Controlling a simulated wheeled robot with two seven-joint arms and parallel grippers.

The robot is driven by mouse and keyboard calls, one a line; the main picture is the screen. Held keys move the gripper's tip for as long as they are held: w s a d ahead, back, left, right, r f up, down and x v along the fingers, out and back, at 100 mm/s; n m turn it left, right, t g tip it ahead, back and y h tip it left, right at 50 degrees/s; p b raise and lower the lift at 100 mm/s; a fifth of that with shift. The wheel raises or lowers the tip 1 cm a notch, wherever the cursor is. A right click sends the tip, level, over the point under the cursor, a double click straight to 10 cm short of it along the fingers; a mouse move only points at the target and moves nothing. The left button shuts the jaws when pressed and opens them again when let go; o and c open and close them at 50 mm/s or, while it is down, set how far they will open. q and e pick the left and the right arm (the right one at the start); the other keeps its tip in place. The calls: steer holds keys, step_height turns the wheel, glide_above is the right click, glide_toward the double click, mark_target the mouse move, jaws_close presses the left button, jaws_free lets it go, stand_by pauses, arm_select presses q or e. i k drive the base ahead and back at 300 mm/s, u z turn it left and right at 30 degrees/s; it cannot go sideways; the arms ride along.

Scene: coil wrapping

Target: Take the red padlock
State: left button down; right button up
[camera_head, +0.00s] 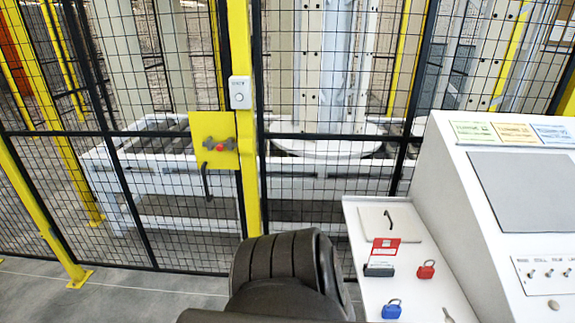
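The red padlock (426,270) lies on the white side shelf (353,222) of the console, in the right half of the head view. It is right of a small red card (385,247) that stands in a dark holder (379,270). A blue padlock (391,309) lies nearer to me on the same shelf. Nothing touches the red padlock. Neither of my grippers shows; only a dark link of one of my arms is visible at the bottom centre, left of the shelf.
A white console (470,220) with a grey panel and switches stands right of the shelf. A black mesh fence with yellow posts (245,130) crosses the back. A yellow latch plate (214,140) with a red button is on it. Grey floor (150,295) is clear at left.

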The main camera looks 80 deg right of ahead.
mark_target(423, 272)
steer(key=i, duration=0.9)
steer(key=z, duration=3.5)
